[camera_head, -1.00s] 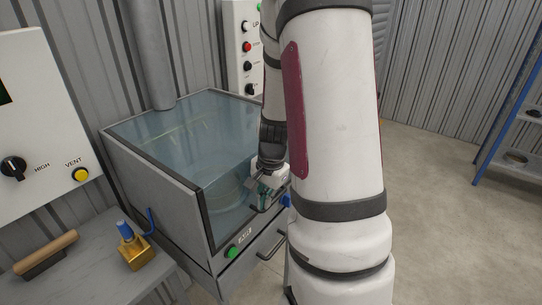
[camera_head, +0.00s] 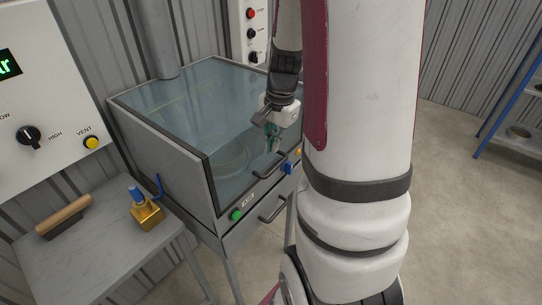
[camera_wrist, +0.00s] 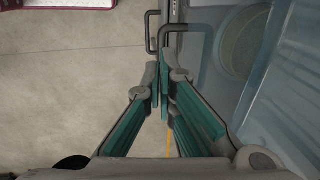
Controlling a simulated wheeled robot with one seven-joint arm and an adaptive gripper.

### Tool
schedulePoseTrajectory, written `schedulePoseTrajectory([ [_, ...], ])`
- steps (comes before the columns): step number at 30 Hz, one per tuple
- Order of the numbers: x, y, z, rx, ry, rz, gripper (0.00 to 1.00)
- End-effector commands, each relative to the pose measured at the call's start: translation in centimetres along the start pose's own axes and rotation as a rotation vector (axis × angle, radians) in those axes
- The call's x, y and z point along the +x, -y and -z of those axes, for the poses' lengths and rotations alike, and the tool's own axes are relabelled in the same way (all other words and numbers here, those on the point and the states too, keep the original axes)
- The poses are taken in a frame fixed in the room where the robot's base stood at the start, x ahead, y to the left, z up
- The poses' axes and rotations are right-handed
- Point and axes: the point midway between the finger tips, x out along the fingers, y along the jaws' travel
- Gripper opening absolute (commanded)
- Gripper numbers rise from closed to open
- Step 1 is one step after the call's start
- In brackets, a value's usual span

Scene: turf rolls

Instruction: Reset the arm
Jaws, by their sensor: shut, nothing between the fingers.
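My gripper (camera_head: 273,139) hangs from my arm in front of the glass-topped cabinet, close to the upper handle on its front. In the wrist view my gripper (camera_wrist: 160,85) has its teal-padded fingers together at the tips, with nothing between them. The cabinet (camera_head: 200,140) is grey with a clear cover, and a round shape shows dimly inside. Its upper handle (camera_head: 268,163) and lower handle (camera_head: 272,208) are dark bars. In the wrist view the handles (camera_wrist: 152,30) lie past the fingertips, apart from them.
A grey side table (camera_head: 110,250) at left holds a brass block with a blue top (camera_head: 146,210) and a wooden-handled tool (camera_head: 64,217). A control panel (camera_head: 50,100) stands above it. A blue-framed shelf (camera_head: 515,130) is at far right. The floor between is clear.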

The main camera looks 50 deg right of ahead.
Motion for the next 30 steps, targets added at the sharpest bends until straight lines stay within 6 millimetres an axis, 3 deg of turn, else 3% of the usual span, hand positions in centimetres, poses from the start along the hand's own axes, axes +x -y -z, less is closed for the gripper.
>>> schedulePoseTrajectory([
  [3, -2.0, -0.1, 0.1, -0.001, -0.003, 0.004, 0.0],
  [7, -3.3, -0.2, 0.1, 0.0, -0.002, 0.002, 0.0],
  [20, -3.9, -0.3, 0.1, 0.0, 0.0, 0.001, 0.0],
  [25, -6.5, 1.0, -3.3, -0.166, -0.015, 0.04, 0.0],
  [30, -10.7, 1.7, -9.3, -0.475, -0.048, 0.101, 0.0],
])
